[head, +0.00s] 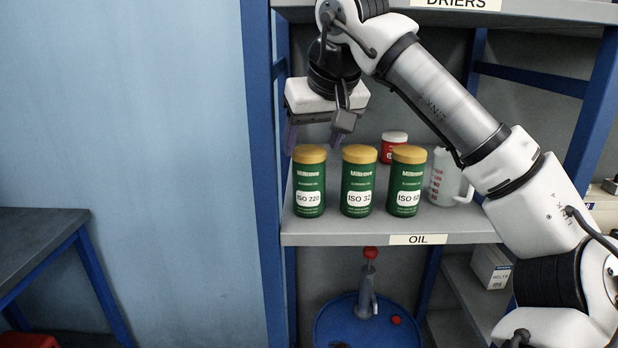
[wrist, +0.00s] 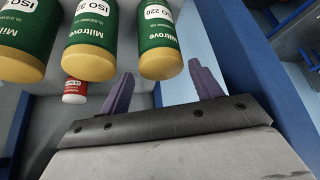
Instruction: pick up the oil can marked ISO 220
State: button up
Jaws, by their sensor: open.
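The oil can marked ISO 220 (head: 310,182) is green with a yellow lid and stands upright at the left end of the shelf row.
The ISO 32 can (head: 358,182) stands just right of it, then another similar can (head: 406,182). Behind are a red-and-white tub (head: 394,146) and a measuring jug (head: 446,178). The grey OIL shelf (head: 340,233) has a blue upright (head: 262,180) close on the left.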

aim_at(309, 150)
jog(key=x, duration=0.3)
jog(key=shift+w+a+f+p, duration=0.15)
jog(key=shift+a+f+p, duration=0.05)
jog(key=shift+f+p, duration=0.15)
jog(key=shift+r, duration=0.1)
grip_shut()
